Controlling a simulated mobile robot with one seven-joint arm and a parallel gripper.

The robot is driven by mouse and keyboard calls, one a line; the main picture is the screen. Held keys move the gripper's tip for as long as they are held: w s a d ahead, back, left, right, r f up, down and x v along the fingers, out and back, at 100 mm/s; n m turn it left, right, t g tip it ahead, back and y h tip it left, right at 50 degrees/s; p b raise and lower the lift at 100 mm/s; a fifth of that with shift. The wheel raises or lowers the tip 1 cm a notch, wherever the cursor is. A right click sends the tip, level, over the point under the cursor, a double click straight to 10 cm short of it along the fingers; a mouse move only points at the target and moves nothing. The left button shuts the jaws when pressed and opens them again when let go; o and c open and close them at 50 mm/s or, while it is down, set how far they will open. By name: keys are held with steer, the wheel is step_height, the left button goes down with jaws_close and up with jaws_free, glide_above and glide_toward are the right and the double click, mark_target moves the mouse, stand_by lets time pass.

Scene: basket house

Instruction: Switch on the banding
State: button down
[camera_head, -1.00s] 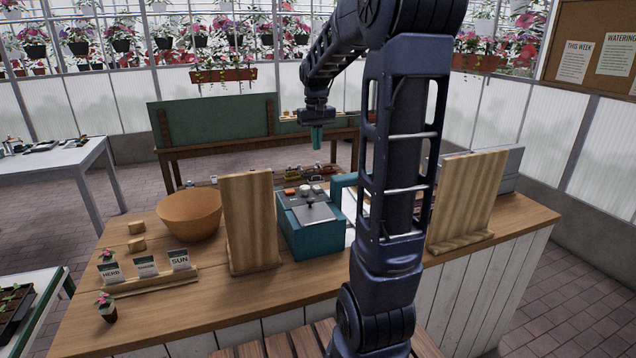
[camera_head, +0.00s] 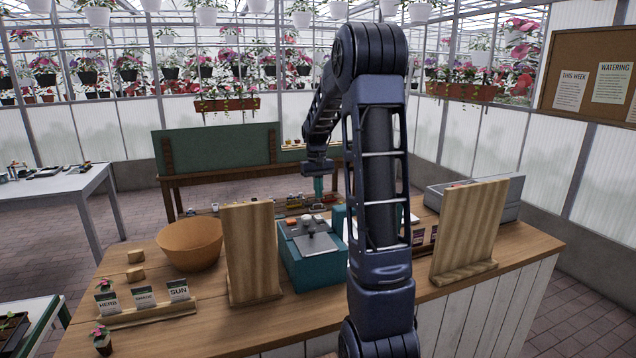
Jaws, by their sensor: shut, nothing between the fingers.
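A teal machine (camera_head: 316,272), which I take to be the banding machine, stands on the wooden counter. Its top has a grey sloping plate (camera_head: 315,244), an orange button (camera_head: 293,223) and small pale knobs (camera_head: 309,219) along the back. My gripper (camera_head: 319,192) points down with its teal fingers together and nothing visible between them. In the picture its tips are just above the knobs, with a small gap; how far behind or over them is hard to tell. My arm hides the machine's right side.
Upright wooden boards (camera_head: 251,252) and (camera_head: 469,230) stand left and right of the machine. A wooden bowl (camera_head: 189,245) and a seed-sign rack (camera_head: 150,312) are at the left. A grey box (camera_head: 500,195) is behind the right board.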

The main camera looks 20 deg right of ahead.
mark_target(320, 219)
steer(key=f, duration=0.5)
steer(key=s+f, duration=0.1)
steer(key=f, duration=0.1)
steer(key=shift+f, duration=0.4)
